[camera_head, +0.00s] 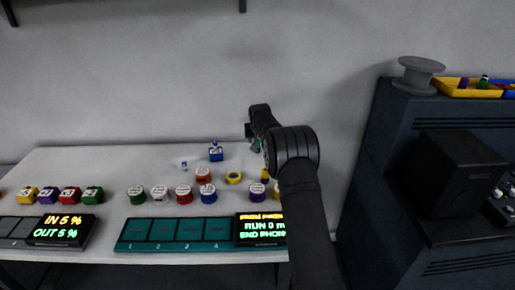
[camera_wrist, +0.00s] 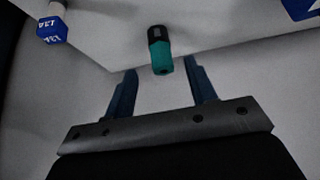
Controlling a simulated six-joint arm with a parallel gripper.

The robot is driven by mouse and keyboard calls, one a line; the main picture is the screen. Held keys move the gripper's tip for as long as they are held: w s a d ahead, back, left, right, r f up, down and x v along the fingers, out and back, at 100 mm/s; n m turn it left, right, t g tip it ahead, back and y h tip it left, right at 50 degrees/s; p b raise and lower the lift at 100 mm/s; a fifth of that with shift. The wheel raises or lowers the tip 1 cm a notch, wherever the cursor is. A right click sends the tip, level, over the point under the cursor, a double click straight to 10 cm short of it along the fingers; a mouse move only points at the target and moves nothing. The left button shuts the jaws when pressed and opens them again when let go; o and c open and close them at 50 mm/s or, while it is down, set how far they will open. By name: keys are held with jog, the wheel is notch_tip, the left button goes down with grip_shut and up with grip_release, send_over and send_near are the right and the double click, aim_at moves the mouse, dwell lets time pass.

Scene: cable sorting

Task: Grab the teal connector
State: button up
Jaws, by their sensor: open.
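The teal connector (camera_wrist: 161,60) has a black end and lies on the pale table in the wrist view, its black end pointing away from me. My gripper (camera_wrist: 159,70) is open, with one dark blue finger to each side. The connector's teal end is at the gap between the fingertips, and I cannot tell how far it is below them. No finger is closed on it. In the head view my gripper (camera_head: 251,131) is over the table's back right, and a bit of the teal connector (camera_head: 256,146) shows beside my arm, mostly hidden.
A blue labelled piece (camera_wrist: 51,30) is at the wrist view's upper left. In the head view a blue block (camera_head: 216,154) stands left of my gripper. Several labelled spools, a yellow ring (camera_head: 234,178) and a teal numbered tray (camera_head: 128,246) are nearer the front. A dark cabinet (camera_head: 375,180) is right.

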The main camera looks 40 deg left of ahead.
jog(key=shift+a+x, duration=0.25)
jog(key=shift+x, duration=2.45)
jog(key=shift+w+r, duration=0.1)
jog(key=shift+r, duration=0.1)
jog(key=c, duration=1.1)
jog(key=shift+r, duration=0.15)
